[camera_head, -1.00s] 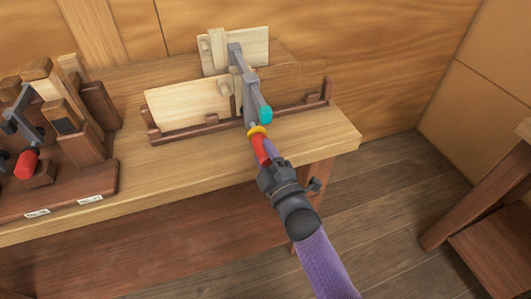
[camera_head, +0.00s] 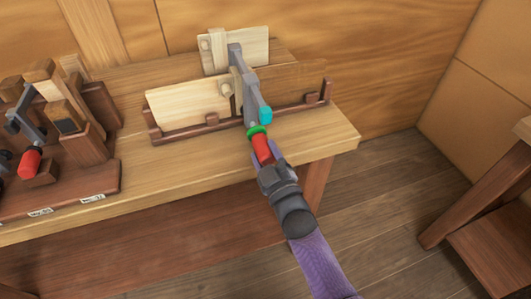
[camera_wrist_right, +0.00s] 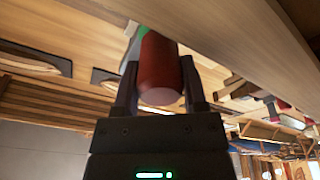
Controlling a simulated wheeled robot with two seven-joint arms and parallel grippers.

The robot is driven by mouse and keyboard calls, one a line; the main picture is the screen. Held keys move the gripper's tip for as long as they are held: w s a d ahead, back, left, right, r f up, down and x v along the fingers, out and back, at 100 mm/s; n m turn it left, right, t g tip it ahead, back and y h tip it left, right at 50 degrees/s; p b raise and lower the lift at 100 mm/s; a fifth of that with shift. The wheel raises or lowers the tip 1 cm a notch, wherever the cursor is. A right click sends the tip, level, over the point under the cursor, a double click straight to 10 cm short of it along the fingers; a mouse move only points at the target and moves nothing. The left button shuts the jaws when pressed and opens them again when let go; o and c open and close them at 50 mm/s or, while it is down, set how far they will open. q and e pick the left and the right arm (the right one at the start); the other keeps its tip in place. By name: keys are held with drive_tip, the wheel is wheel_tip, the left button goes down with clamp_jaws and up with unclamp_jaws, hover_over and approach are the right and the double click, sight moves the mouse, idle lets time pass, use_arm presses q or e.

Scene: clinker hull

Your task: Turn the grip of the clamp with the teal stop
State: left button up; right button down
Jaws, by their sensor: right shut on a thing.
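The clamp (camera_head: 250,86) with the teal stop (camera_head: 266,115) is a grey bar clamp set across wooden boards on the bench. Its red grip (camera_head: 261,148) points toward me, with a green ring (camera_head: 257,131) above it. My right gripper (camera_head: 268,160) is shut on the red grip. In the right wrist view the red grip (camera_wrist_right: 161,70) sits between the two fingers (camera_wrist_right: 158,85), its round end showing.
A wooden rack (camera_head: 85,150) with blocks and another red-gripped clamp (camera_head: 29,162) stands at the left of the bench. Light boards (camera_head: 188,103) stand in a brown holder (camera_head: 200,130). Bare bench top (camera_head: 180,165) lies in front. Another wooden stand (camera_head: 480,205) is at the right.

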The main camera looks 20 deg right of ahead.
use_arm(q)
drive_tip(key=shift+s, duration=0.25)
use_arm(e)
drive_tip(key=shift+f, duration=0.25)
drive_tip(key=shift+s, duration=0.1)
drive_tip(key=shift+c, duration=0.7)
unclamp_jaws()
drive_tip(key=shift+r, duration=0.2)
drive_tip(key=shift+s, duration=0.3)
use_arm(q)
drive_tip(key=shift+w+d+r+p, duration=0.25)
drive_tip(key=shift+d+r+p, duration=0.1)
drive_tip(key=shift+r+p, duration=0.15)
drive_tip(key=shift+w+d+r+p, duration=0.25)
drive_tip(key=shift+d+r+p, duration=0.05)
drive_tip(key=shift+r+p, duration=0.15)
use_arm(e)
drive_tip(key=v, duration=0.9)
use_arm(q)
drive_tip(key=shift+a, duration=0.2)
use_arm(e)
drive_tip(key=shift+s+d, duration=0.1)
drive_tip(key=shift+s, duration=0.05)
